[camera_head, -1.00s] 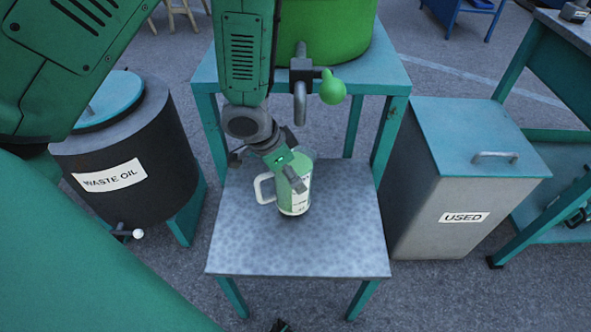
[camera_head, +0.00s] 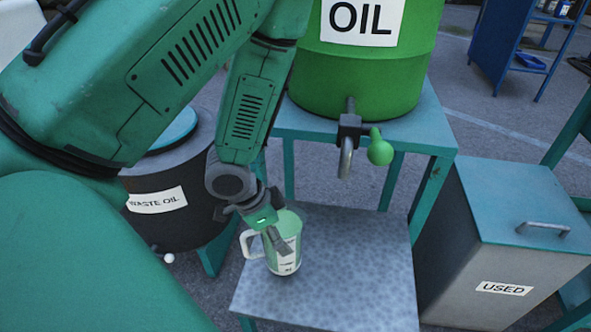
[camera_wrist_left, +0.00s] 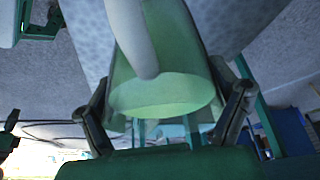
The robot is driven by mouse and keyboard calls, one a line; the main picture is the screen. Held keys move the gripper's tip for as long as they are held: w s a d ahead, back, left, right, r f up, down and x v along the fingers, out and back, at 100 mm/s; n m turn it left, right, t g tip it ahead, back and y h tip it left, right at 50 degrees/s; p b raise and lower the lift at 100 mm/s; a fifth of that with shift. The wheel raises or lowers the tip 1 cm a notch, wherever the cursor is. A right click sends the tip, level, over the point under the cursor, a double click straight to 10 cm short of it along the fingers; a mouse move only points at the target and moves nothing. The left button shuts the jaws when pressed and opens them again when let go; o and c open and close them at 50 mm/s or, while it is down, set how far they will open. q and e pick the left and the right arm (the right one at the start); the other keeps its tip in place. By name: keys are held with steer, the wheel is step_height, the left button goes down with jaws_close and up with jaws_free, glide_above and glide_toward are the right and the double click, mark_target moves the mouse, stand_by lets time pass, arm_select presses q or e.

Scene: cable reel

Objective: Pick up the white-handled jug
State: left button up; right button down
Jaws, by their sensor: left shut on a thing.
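The white-handled jug (camera_head: 286,255) is a pale green and white vessel with a printed label. It stands upright on the speckled grey table (camera_head: 340,285) in the head view, its white handle facing left. My left gripper (camera_head: 271,232) reaches down to it and is shut on its body, near the rim. In the left wrist view the jug's green mouth (camera_wrist_left: 165,95) and white handle lie between the two fingers. Whether the jug's base touches the table is hard to tell. My right gripper is not in view.
A green oil drum (camera_head: 365,75) with a spout and green knob stands on a teal stand behind the table. A waste oil bin (camera_head: 165,225) is at left, partly behind my arm. A "USED" metal bin (camera_head: 500,260) stands at right.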

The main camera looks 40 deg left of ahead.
mark_target(246, 232)
arm_select(q)
steer(key=shift+s+a+p, duration=0.1)
steer(key=shift+s+a, duration=0.45)
steer(key=shift+s, duration=0.3)
steer(key=shift+s+a+p, duration=0.15)
steer(key=shift+s+a, duration=0.4)
steer(key=shift+s, duration=0.25)
steer(key=shift+s+a+p, duration=0.1)
steer(key=shift+s+a, duration=0.45)
steer(key=shift+s, duration=0.3)
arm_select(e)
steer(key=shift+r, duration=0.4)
arm_select(q)
steer(key=shift+a, duration=0.1)
